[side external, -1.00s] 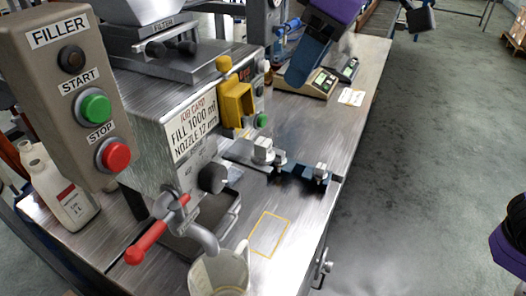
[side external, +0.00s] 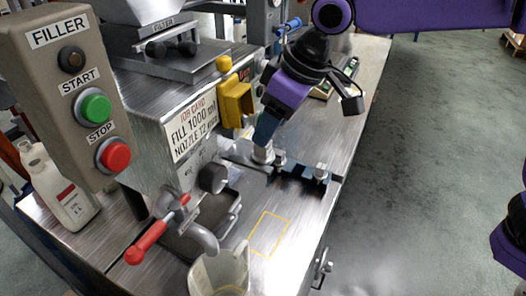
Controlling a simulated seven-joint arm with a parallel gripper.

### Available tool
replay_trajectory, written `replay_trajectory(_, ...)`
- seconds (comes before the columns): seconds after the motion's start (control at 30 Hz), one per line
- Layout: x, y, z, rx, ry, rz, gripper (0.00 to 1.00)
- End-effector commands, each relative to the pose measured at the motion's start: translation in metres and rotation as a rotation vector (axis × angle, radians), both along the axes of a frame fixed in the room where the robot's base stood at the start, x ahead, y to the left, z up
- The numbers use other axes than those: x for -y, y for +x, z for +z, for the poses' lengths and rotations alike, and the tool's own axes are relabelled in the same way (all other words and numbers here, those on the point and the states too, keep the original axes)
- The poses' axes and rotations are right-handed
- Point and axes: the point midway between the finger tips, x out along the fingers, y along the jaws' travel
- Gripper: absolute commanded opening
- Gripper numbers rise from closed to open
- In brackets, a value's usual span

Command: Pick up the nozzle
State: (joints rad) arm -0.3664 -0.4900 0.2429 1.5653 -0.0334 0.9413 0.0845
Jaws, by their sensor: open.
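Several silvery metal nozzles stand at the dark blue rack on the metal bench. The largest-looking nozzle (side external: 263,154) is at the rack's left end, a smaller nozzle (side external: 280,157) is beside it, and another nozzle (side external: 320,172) is at the right end of the rack (side external: 300,172). My gripper (side external: 264,138) points down with its blue fingers at the top of the left-end nozzle. The fingers partly cover that nozzle, and I cannot tell whether they touch it. My gripper is open.
The filler's job card (side external: 191,130) reads FILL 1000 ml, NOZZLE 12. The yellow part (side external: 236,103) stands close left of my gripper. A yellow-outlined square (side external: 269,235) on the bench is empty.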

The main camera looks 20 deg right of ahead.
Motion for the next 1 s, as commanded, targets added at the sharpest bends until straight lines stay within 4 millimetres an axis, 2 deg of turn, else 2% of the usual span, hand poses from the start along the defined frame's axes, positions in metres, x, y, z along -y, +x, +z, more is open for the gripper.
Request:
replay_trajectory(0.13, -0.004, 0.006, -0.021, -0.004, -0.005, 0.000, 0.57)
replay_trajectory(0.3, -0.010, 0.011, -0.038, -0.002, -0.001, 0.000, 0.57)
replay_trajectory(0.6, -0.011, 0.012, -0.042, -0.001, 0.001, 0.000, 0.57)
replay_trajectory(0.63, -0.011, 0.012, -0.042, -0.001, 0.001, 0.000, 0.51)
replay_trajectory(0.7, -0.011, 0.012, -0.042, -0.001, 0.001, 0.000, 0.28)
replay_trajectory(0.8, -0.011, 0.012, -0.042, -0.001, 0.001, 0.001, 0.00)
replay_trajectory(1.0, -0.011, 0.012, -0.042, -0.001, 0.001, 0.001, 0.00)
